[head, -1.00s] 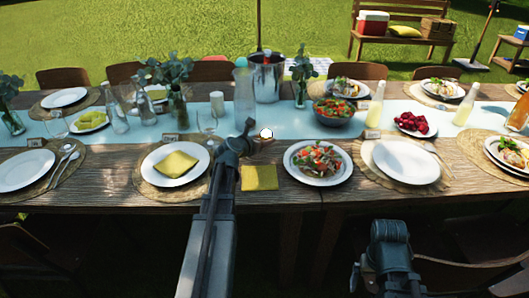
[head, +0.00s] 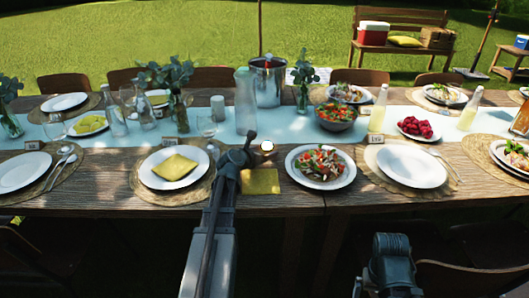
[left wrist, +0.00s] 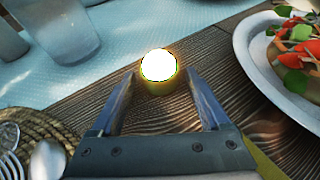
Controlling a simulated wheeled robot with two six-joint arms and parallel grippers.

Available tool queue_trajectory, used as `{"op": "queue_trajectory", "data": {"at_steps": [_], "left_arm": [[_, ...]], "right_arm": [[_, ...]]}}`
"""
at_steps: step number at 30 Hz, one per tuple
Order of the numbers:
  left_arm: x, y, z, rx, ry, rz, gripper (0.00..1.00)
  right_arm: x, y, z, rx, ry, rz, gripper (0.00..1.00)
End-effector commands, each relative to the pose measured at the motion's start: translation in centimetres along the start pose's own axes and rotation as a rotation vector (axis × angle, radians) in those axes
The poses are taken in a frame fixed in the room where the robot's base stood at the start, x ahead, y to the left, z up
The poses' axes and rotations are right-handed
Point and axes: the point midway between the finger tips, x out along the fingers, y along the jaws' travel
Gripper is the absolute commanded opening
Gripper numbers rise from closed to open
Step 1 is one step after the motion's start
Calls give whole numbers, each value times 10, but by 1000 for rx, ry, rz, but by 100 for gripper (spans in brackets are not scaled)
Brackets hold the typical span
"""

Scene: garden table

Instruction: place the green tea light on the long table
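The tea light (head: 267,147) has a bright glowing top and a greenish-yellow rim. It appears to stand on the bare wood of the long table (head: 110,157), close to the front edge of the pale blue runner. In the left wrist view the tea light (left wrist: 159,70) sits just past and between the fingertips, with a gap on both sides. My left gripper (left wrist: 160,84) is open and empty; in the head view it reaches over the table (head: 248,140), just left of the tea light. My right gripper does not show, only part of my right arm.
A plate of salad (head: 320,166) stands right of the tea light, and a plate with a yellow napkin (head: 174,167) stands left. A folded yellow napkin (head: 260,181) lies in front. A glass pitcher (head: 246,105) and metal bucket (head: 268,82) stand behind on the runner.

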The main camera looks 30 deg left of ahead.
Motion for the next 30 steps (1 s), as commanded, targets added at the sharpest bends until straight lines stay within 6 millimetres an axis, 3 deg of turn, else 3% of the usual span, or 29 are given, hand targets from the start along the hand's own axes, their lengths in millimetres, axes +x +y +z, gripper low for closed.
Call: {"op": "queue_trajectory", "data": {"at_steps": [12, 24, 30], "left_arm": [[-3, 0, 6, 0, 0, 0, 88], [-84, -2, 5, -1, 0, 1, 88], [-111, -1, 4, 0, 0, 1, 88]], "right_arm": [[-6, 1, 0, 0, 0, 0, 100], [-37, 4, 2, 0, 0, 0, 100], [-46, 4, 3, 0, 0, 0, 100]]}}
